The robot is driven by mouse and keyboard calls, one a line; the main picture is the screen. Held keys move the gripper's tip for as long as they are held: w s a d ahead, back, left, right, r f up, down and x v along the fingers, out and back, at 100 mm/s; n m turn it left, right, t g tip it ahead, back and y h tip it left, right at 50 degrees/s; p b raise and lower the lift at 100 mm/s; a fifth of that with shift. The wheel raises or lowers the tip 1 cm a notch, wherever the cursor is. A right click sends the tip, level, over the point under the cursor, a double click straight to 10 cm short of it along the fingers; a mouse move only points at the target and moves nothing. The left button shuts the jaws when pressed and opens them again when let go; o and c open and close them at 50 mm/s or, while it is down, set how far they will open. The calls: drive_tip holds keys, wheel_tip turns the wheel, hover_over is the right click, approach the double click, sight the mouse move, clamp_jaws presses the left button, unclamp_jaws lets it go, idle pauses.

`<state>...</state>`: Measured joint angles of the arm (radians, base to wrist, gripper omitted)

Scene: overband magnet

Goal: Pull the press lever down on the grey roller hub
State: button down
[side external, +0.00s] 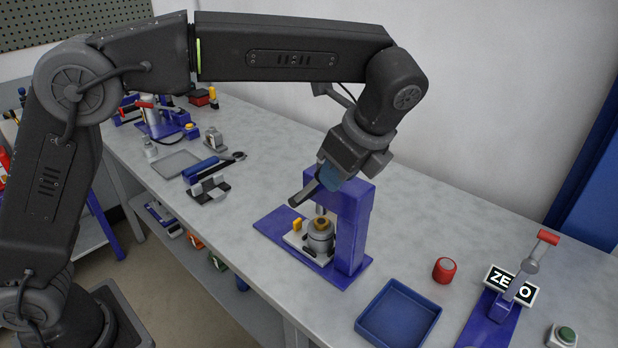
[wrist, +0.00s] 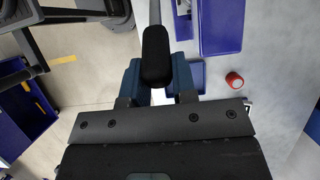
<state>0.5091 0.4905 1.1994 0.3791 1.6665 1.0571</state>
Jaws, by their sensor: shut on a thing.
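The blue press (side external: 354,232) stands on its blue base plate on the bench in the side external view. The grey roller hub (side external: 319,238) sits upright in a light fixture under the press ram, with a brass-coloured centre on top. My gripper (side external: 333,178) is beside the top of the press, shut on the black grip of the press lever (side external: 303,194). In the wrist view the black lever grip (wrist: 155,55) lies between the two blue fingers of my gripper (wrist: 158,88). The lever's pivot is largely hidden by my gripper.
A blue tray (side external: 398,315) and a red cylinder (side external: 444,270) are right of the press. Further right are a red-handled toggle clamp (side external: 528,268), a ZERO sign and a green button (side external: 566,334). Black and grey blocks (side external: 208,189) lie to the left.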

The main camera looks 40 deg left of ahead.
drive_tip(key=shift+d+f, duration=0.45)
drive_tip(key=shift+d, duration=0.15)
drive_tip(key=shift+d+f, duration=0.4)
drive_tip(key=shift+d, duration=0.2)
drive_tip(key=shift+d+f, duration=0.65)
drive_tip(key=shift+f, duration=0.25)
drive_tip(key=shift+d+f, duration=0.6)
drive_tip(key=shift+f, duration=0.3)
drive_tip(key=shift+d+f, duration=0.25)
drive_tip(key=shift+f, duration=0.45)
drive_tip(key=shift+d+f, duration=0.25)
drive_tip(key=shift+f, duration=0.45)
drive_tip(key=shift+d+f, duration=0.25)
drive_tip(key=shift+f, duration=0.45)
